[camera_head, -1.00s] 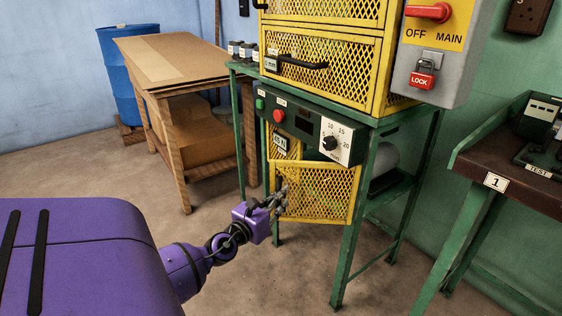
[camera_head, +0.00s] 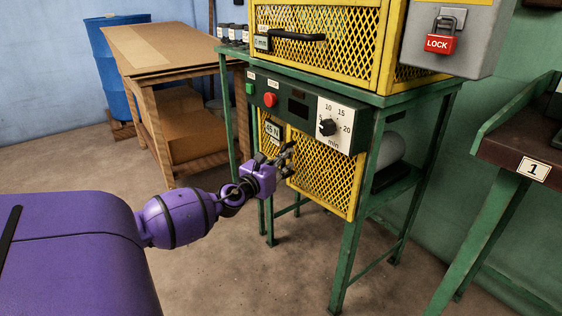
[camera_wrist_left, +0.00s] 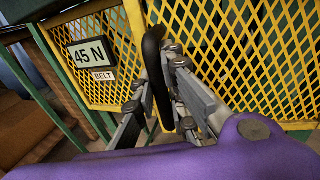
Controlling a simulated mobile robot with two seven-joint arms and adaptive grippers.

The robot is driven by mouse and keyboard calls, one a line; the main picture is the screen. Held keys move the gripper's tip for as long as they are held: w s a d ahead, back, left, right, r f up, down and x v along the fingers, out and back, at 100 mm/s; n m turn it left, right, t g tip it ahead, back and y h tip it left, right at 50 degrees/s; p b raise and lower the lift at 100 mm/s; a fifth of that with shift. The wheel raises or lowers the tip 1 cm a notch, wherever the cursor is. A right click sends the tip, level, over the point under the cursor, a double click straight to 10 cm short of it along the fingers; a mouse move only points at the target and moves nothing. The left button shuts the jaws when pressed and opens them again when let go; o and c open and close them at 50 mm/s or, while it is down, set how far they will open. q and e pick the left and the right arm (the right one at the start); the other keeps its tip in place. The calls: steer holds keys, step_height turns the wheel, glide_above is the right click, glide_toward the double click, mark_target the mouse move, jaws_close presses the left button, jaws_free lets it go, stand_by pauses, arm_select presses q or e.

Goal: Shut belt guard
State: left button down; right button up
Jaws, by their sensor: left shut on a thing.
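The belt guard (camera_head: 325,175) is a yellow mesh door low on the green press stand, under the control panel. It now lies roughly in line with the front of the stand. Whether it is fully flush I cannot tell. A narrow yellow mesh panel with a "45 N BELT" label (camera_wrist_left: 91,55) is to its left. My left gripper (camera_head: 284,160) is at the guard's left edge. In the left wrist view its fingers are shut around the guard's black upright handle (camera_wrist_left: 153,62). My right gripper is not in view.
The control panel (camera_head: 298,108) with buttons and a dial juts out just above the guard. A wooden table (camera_head: 165,45) and blue barrel stand at the back left. A green-legged bench (camera_head: 500,150) is at the right. The floor before the stand is clear.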

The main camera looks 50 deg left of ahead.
arm_select(q)
steer(key=shift+w+a+r+h+b, duration=0.1)
steer(key=shift+w+a+h+b, duration=0.1)
steer(key=shift+w+b, duration=0.2)
steer(key=shift+w+a+h+b, duration=0.15)
steer(key=shift+w+b, duration=0.15)
steer(key=shift+w, duration=0.15)
steer(key=shift+w+a+r+m+t+h+b, duration=0.1)
steer(key=shift+w+m+t+h+b, duration=0.05)
steer(key=shift+w+m+h+b, duration=0.3)
steer(key=shift+w+r+m+t+h+b, duration=0.1)
steer(key=shift+w+m+t+h+b, duration=0.1)
steer(key=shift+w+b, duration=0.3)
steer(key=shift+r, duration=0.15)
steer(key=c, duration=1.8)
jaws_free()
steer(key=shift+o, duration=0.2)
steer(key=shift+s, duration=0.15)
steer(key=shift+s+f, duration=0.25)
steer(key=shift+s, duration=0.05)
steer(key=s+d, duration=0.1)
steer(key=s, duration=1)
steer(key=shift+d+r, duration=0.2)
steer(key=shift+d, duration=0.2)
